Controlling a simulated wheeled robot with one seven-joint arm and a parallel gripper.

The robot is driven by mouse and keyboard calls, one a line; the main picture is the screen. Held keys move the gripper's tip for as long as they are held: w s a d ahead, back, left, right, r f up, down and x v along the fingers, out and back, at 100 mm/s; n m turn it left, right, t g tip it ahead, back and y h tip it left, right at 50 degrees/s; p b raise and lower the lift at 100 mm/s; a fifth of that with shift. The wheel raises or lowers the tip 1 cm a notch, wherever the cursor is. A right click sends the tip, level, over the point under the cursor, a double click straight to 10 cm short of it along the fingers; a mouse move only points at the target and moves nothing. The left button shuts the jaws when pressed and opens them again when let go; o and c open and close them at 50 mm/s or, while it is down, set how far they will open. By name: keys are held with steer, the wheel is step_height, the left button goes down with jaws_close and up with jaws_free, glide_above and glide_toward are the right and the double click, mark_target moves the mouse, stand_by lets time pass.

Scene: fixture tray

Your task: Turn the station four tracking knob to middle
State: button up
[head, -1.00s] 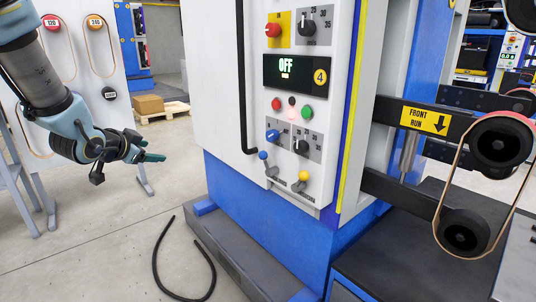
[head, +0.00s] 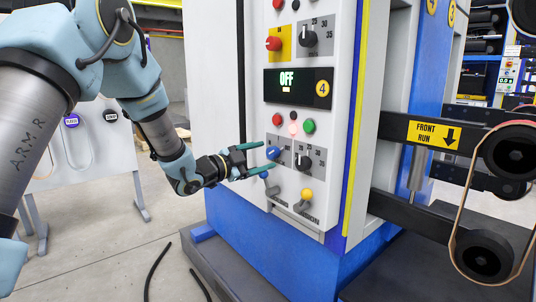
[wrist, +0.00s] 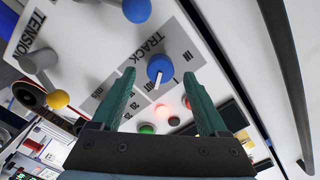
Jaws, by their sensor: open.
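The station four panel (head: 312,75) carries a 4 badge and an OFF display. Its blue tracking knob (head: 273,153) sits on a grey dial plate at the lower left of the panel. My gripper (head: 265,157) is open at this knob, one finger above and one below. In the wrist view the blue knob (wrist: 160,68) shows between the open fingertips (wrist: 160,75), with a gap on each side. Its white pointer line slants down and slightly left there. Contact is not visible.
A black knob (head: 303,162) sits just right of the blue one. Red and green buttons (head: 308,126) are above. A blue-ball lever (head: 270,188) and a yellow-ball lever (head: 306,194) stick out below. A black handle bar (wrist: 290,60) runs beside the panel.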

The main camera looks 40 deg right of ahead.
mark_target(272, 152)
steer(key=shift+d, duration=1.35)
steer(key=shift+c, duration=0.4)
jaws_close()
